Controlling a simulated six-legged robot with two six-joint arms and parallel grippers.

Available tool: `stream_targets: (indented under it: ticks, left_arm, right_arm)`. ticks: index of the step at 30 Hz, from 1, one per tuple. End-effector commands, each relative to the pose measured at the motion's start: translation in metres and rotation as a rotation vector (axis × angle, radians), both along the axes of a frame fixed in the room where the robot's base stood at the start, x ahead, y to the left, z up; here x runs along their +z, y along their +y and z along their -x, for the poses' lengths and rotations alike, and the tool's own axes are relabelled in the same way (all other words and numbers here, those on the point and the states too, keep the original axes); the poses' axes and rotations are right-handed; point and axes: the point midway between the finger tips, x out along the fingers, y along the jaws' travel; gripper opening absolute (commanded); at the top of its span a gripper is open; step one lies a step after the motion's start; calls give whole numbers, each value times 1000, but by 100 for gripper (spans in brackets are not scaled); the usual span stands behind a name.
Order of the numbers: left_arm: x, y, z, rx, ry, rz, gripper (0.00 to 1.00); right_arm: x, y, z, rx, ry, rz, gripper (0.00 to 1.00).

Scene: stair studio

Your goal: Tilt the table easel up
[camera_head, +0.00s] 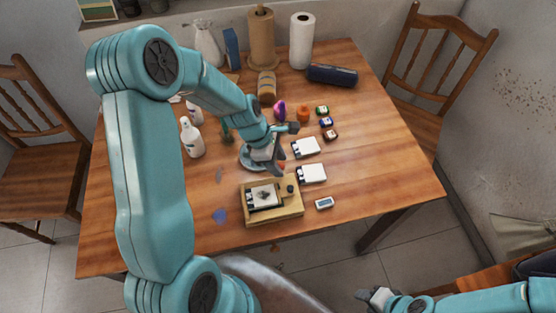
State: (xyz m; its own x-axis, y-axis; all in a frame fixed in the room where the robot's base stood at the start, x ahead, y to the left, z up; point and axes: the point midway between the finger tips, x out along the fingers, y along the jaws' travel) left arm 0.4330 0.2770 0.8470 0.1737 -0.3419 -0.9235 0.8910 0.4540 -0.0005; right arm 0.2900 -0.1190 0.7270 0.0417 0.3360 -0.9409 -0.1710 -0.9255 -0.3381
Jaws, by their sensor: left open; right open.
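The table easel (290,208) looks like a low wooden block near the front edge of the table. It lies flat, with a small framed picture (264,196) on its top and a dark knob (290,188) at its right. My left gripper (286,150) is open above the table, just behind the easel and apart from it as far as I can tell. My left arm hides part of the table's left side. My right gripper (374,298) is open and empty at the bottom, off the table's front edge.
A plate (250,156) is under my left gripper. White bottles (191,138) stand left. Small jars (326,122) and paper rolls (302,42) are farther back. The table's right side is clear.

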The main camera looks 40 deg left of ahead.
Motion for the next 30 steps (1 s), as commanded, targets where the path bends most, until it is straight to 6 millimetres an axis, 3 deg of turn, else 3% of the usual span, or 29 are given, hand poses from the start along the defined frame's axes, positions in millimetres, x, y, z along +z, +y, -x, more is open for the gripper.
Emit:
stream_targets:
  ticks: [8, 12, 30]
  left_arm:
    - [-1, 0, -1, 0, -1, 0, 44]
    - [-1, 0, -2, 0, 0, 0, 0]
    - [3, 1, 1, 1, 0, 0, 0]
  right_arm:
    - [0, 0, 0, 0, 0, 0, 43]
    - [0, 0, 0, 0, 0, 0, 43]
    - [4, 0, 0, 0, 0, 0, 43]
